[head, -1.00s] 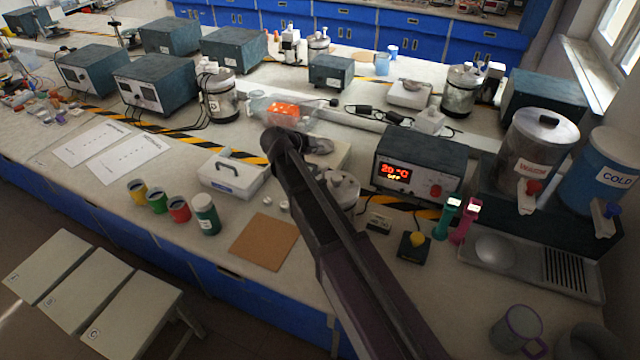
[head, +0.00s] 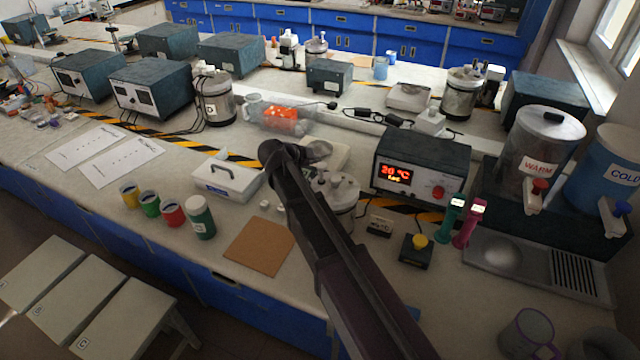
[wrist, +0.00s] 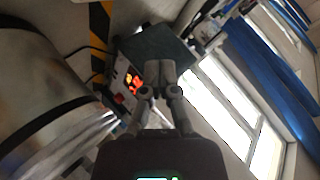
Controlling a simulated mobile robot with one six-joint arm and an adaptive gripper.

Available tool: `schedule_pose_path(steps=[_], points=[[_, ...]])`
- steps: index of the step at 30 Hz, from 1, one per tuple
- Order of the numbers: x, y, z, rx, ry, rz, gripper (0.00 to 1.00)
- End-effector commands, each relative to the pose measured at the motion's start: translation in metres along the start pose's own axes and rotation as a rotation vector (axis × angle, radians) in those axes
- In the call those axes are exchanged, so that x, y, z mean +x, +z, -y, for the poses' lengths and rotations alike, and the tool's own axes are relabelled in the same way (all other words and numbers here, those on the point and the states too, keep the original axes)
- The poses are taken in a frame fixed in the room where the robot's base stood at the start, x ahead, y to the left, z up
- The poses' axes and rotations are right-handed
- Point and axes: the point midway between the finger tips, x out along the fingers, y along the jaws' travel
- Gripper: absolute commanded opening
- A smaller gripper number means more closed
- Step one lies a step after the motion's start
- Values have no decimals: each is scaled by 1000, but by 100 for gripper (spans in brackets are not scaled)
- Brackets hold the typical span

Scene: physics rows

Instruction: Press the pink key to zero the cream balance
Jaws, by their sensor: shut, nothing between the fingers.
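A second pale cream one with a pan (head: 408,97) stands farther back by the rear vessel. I cannot make out a pink key on either. In the wrist view my gripper (wrist: 160,76) is shut and empty, in front of the bench and window. No balance is clear in the wrist view.
A heater box with a red display (head: 421,167) stands right of my arm; it also shows in the wrist view (wrist: 128,80). A lidded metal vessel (head: 343,192) sits beside my arm. A white case (head: 226,181) and cork mat (head: 258,246) lie left. WARM and COLD tanks stand right.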

Motion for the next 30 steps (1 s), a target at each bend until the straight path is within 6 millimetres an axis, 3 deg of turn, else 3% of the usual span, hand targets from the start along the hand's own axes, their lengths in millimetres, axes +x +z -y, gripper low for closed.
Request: schedule_pose_path(steps=[30], points=[[50,39,-38,-1,-1,1,0]])
